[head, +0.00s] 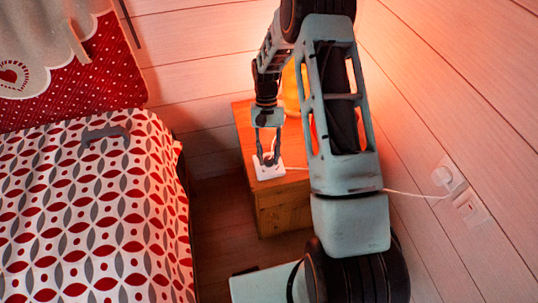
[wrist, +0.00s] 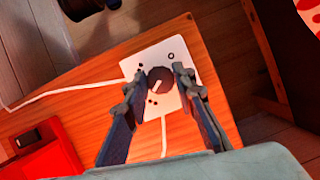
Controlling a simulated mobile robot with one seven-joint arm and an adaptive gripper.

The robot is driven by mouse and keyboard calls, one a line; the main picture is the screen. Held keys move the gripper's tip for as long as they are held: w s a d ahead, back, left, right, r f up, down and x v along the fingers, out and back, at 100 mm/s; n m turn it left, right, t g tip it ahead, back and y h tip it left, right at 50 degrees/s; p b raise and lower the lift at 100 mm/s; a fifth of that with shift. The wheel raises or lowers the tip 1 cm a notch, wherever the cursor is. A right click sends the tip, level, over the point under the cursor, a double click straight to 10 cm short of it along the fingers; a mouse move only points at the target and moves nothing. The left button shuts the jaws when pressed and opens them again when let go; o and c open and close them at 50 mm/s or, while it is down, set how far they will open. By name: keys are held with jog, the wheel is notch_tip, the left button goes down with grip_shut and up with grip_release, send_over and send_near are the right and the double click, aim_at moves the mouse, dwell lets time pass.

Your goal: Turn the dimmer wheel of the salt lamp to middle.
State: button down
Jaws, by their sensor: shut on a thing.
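The dimmer is a white box (wrist: 183,102) on the wooden nightstand, with a dark round wheel (wrist: 159,80) on top. A white pointer line on the wheel points toward the lower left in the wrist view. Small dark dots and one open ring are printed around the wheel. My gripper (wrist: 157,77) is shut on the wheel, one finger on each side. In the head view my gripper (head: 268,159) reaches down onto the white box (head: 268,173) near the nightstand's front edge. The salt lamp (head: 292,88) glows orange, mostly hidden behind my arm.
The nightstand (head: 285,205) stands by the plank wall. White cords run from the box, one toward a wall socket (head: 445,177). A red item (wrist: 45,160) and a small black item (wrist: 28,137) are also in the wrist view. A patterned bed (head: 90,220) stands at the left.

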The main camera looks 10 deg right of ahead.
jog(key=shift+n+h, duration=0.4)
jog(key=shift+n, duration=0.5)
jog(key=c, duration=1.6)
grip_release()
jog(key=v, duration=1.2)
